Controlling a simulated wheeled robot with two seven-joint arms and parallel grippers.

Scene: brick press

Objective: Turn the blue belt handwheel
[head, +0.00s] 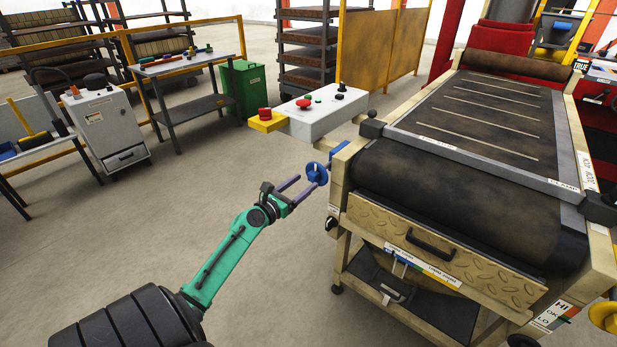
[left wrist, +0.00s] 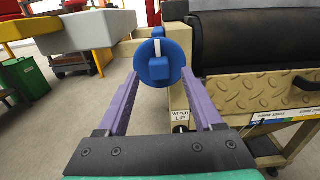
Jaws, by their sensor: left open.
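The blue belt handwheel (head: 316,173) sits on the near left corner of the belt conveyor (head: 455,165), beside a blue bracket. In the left wrist view the handwheel (left wrist: 159,62) is a blue disc with a white mark pointing up. My left gripper (head: 303,187) is open, with its two purple fingers pointing at the handwheel. In the left wrist view the fingers (left wrist: 158,85) lie to either side of the handwheel's lower part. I cannot tell whether they touch it. My right gripper does not show.
A control box (head: 320,112) with a red button stands on the conveyor's left side, just beyond the handwheel. A diamond-plate panel with a black handle (head: 431,244) fronts the conveyor. A green bin (head: 243,88) and a workbench (head: 190,65) stand far left.

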